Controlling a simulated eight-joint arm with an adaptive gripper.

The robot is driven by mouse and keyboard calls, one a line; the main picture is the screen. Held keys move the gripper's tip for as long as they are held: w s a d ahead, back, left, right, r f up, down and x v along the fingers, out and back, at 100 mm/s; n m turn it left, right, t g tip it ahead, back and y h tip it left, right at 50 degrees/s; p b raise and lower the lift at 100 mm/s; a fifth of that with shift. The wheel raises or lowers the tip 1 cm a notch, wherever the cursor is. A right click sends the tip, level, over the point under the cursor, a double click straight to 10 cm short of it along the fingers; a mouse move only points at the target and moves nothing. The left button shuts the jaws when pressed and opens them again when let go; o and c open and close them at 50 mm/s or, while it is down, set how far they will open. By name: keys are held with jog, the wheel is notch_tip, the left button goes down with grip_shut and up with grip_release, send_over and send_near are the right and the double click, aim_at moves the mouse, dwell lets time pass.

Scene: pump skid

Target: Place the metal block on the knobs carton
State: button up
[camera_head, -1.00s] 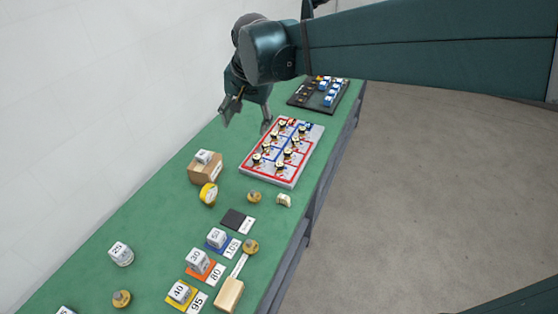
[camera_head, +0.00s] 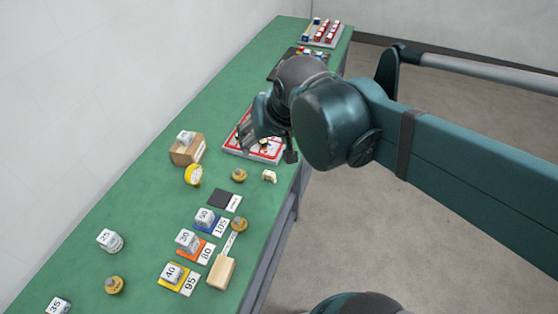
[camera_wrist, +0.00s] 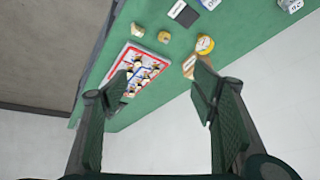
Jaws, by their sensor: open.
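A brown carton (camera_head: 183,154) stands on the green table near the wall. It also shows in the wrist view (camera_wrist: 188,66), partly behind a finger. A small pale grey metal block (camera_head: 186,138) with a dark mark rests on top of the carton. I cannot read any carton label that names knobs. My gripper (camera_head: 268,148) is open and empty, above the red-bordered board, to the right of the carton and apart from it. In the wrist view my gripper (camera_wrist: 160,92) shows its two fingers spread wide with nothing between them.
The red-bordered board (camera_head: 236,150) holds several small parts. A yellow roll (camera_head: 193,174), brass knobs (camera_head: 239,175) and a dark pad (camera_head: 221,198) lie nearby. Numbered blocks (camera_head: 187,241) stand on coloured cards at the front. A wooden-handled tool (camera_head: 222,272) lies near the right edge.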

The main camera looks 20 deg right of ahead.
jog(key=s+d+f+n, duration=0.1)
jog(key=s+f+n, duration=0.1)
jog(key=s, duration=0.3)
jog(key=shift+s+f+t, duration=0.35)
jog(key=shift+f+t, duration=0.05)
jog(key=shift+f, duration=0.3)
